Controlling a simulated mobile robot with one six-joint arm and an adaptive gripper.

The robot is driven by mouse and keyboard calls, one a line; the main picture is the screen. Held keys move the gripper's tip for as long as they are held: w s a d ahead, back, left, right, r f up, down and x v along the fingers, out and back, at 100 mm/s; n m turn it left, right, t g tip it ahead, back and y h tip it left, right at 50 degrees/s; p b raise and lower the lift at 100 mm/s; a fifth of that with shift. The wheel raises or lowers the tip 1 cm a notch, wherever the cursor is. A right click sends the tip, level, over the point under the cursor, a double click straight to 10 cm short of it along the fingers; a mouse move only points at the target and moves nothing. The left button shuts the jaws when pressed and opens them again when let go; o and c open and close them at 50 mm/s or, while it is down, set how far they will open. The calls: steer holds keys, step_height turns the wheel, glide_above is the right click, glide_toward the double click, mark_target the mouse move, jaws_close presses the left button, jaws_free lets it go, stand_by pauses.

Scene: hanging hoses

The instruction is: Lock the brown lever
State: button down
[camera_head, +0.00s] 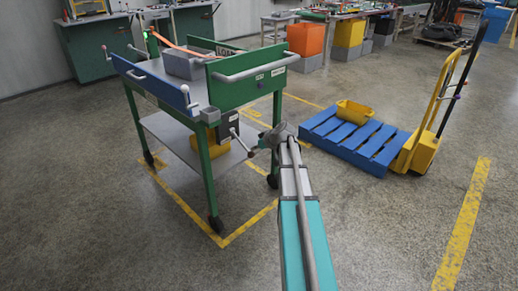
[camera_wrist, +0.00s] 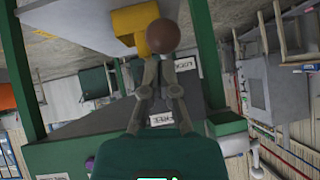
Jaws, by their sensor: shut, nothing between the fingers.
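A round brown knob (camera_wrist: 163,36), which looks like the end of the brown lever, shows at the top of the wrist view. My gripper (camera_wrist: 158,62) is shut and empty, with its fingertips just below the knob in that picture. Whether they touch it I cannot tell. The lever's shaft is mostly hidden. White labels show beside the right fingertip (camera_wrist: 185,63) and below the fingers (camera_wrist: 162,119); the lower one seems to read FREE. In the head view, my gripper (camera_head: 258,143) is at the right side of the green cart (camera_head: 250,85); the brown knob is not clear there.
The cart carries a grey block (camera_head: 182,64) on top and a yellow bin on its lower shelf (camera_head: 185,140). A blue pallet (camera_head: 350,145) with a yellow bin (camera_head: 354,112) and a yellow pallet truck (camera_head: 418,150) stand to the right. The floor in front is clear.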

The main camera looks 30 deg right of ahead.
steer(key=shift+w+f, duration=0.1)
steer(key=shift+f, duration=0.2)
steer(key=shift+a, duration=0.2)
steer(key=shift+r, duration=0.1)
steer(key=w+r+p+v, duration=0.1)
steer(key=p+v, duration=0.9)
steer(key=v, duration=0.3)
steer(key=shift+w+r, duration=0.2)
steer(key=shift+w, duration=0.1)
stand_by(0.7)
